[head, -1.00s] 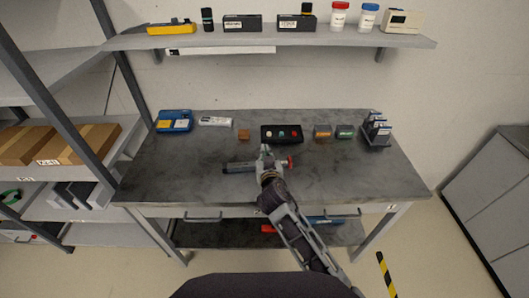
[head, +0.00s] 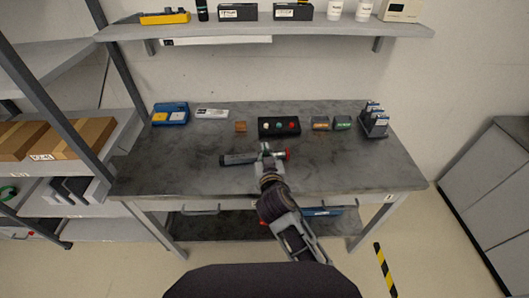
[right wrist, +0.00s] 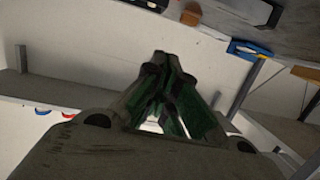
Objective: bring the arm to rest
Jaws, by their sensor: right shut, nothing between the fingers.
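My right arm reaches in from the bottom of the head view over the workbench (head: 200,180). Its gripper (head: 266,152) is shut and empty, and shows near a dark grey cylinder with a red end (head: 238,159) lying on the bench. The gripper overlaps the cylinder in the picture; I cannot tell whether they touch. In the right wrist view the gripper fingers (right wrist: 172,95) are together, dark with green inner parts, with nothing held. My left gripper is not in view.
Along the bench's back lie a blue case (head: 170,114), a brown block (head: 240,127), a black box with coloured buttons (head: 279,127), small boxes (head: 320,123) and a dark rack (head: 374,122). A wall shelf (head: 270,31) hangs above. The front bench surface is mostly clear.

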